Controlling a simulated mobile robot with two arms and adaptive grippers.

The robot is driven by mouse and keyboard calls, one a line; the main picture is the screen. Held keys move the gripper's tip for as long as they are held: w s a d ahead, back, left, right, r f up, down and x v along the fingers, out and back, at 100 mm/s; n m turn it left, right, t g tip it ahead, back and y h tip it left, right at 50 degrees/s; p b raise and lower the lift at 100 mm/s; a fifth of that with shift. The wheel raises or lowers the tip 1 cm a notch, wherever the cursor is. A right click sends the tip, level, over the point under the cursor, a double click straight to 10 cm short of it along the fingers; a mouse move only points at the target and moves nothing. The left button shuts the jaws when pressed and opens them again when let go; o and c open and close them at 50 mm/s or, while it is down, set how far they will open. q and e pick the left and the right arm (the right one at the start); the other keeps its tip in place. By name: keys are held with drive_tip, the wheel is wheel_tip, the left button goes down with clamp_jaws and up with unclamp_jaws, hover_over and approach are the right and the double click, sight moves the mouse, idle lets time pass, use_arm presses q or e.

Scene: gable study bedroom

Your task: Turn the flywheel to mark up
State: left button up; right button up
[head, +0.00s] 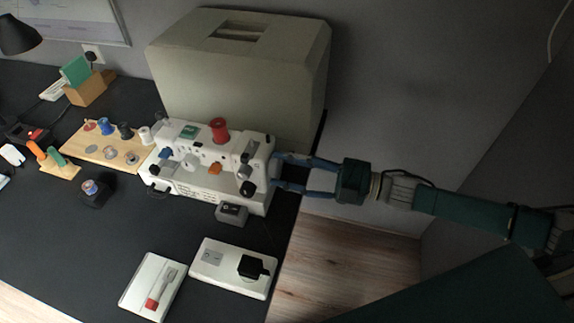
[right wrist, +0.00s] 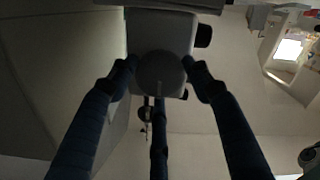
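The white sewing machine (head: 215,183) stands on the black table, with a red spool on top. Its flywheel, a dark grey disc (right wrist: 160,73), faces the right wrist camera on the machine's right end; in the head view it is mostly hidden by the fingers. My right gripper (head: 279,170) comes in from the right. Its blue fingertips (right wrist: 160,70) lie against opposite edges of the flywheel, with a third finger below. My left gripper is not in view.
A large beige case (head: 240,70) stands behind the machine. A wooden spool board (head: 106,150) is at its left. The table's right edge is close.

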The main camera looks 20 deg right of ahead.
drive_tip(key=o, duration=0.4)
drive_tip(key=shift+a+r, duration=0.15)
drive_tip(key=shift+r, duration=0.3)
drive_tip(key=shift+o, duration=0.2)
drive_tip(key=shift+s, duration=0.1)
drive_tip(key=shift+f, duration=0.15)
drive_tip(key=shift+s+d+f, duration=0.15)
drive_tip(key=shift+s+d, duration=0.05)
drive_tip(key=shift+d, duration=0.2)
drive_tip(key=v, duration=1.1)
drive_tip(key=shift+s, duration=0.1)
